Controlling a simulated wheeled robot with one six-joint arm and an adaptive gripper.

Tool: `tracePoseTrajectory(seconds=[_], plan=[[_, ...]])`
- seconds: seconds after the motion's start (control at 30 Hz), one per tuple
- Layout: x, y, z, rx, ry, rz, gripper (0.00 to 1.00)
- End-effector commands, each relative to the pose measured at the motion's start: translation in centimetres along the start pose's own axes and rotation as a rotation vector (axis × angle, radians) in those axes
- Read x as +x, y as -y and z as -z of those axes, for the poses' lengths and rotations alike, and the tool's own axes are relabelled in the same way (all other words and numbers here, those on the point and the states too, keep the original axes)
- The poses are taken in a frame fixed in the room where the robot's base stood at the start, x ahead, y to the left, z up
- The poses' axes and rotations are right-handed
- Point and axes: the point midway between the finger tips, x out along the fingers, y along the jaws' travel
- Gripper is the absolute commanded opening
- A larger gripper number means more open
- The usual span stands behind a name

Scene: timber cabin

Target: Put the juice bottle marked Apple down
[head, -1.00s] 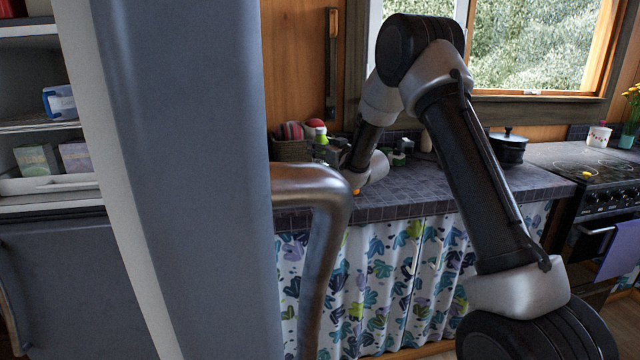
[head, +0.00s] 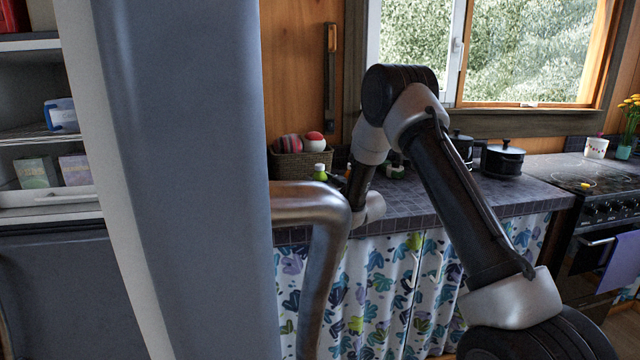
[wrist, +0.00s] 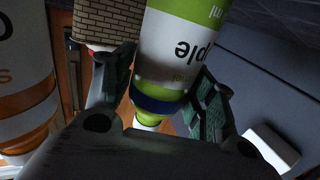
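The juice bottle marked Apple (wrist: 175,55) fills the upper middle of the wrist view, white and lime green with a dark blue band. Only "ple" of its name reads, upside down, as the wrist picture is inverted. My gripper (wrist: 165,70) has one finger on each side of the bottle, the pads appearing to touch it, so it looks shut on it. The bottle's base is out of frame, so I cannot tell whether it touches the counter. In the head view, a green-capped bottle (head: 320,172) shows beside my gripper, which is mostly hidden behind the fridge handle.
A white-and-orange container (wrist: 22,90) stands close at the left of the wrist view. A wicker basket (head: 288,163) is behind on the tiled counter (head: 425,198). Black pots (head: 502,160) stand farther right. The open fridge door (head: 185,180) blocks the left. Clear counter lies right of my arm.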

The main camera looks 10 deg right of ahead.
Motion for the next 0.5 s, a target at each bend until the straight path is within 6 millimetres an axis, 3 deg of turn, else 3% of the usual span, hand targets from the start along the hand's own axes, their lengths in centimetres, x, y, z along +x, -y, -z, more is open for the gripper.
tracePoseTrajectory(seconds=[0.4, 0.5], plan=[[0.0, 0.0, 0.5, 0.000, -0.002, 0.000, 0.69], [-1.2, -0.1, 0.3, 0.000, 0.002, -0.002, 0.69]])
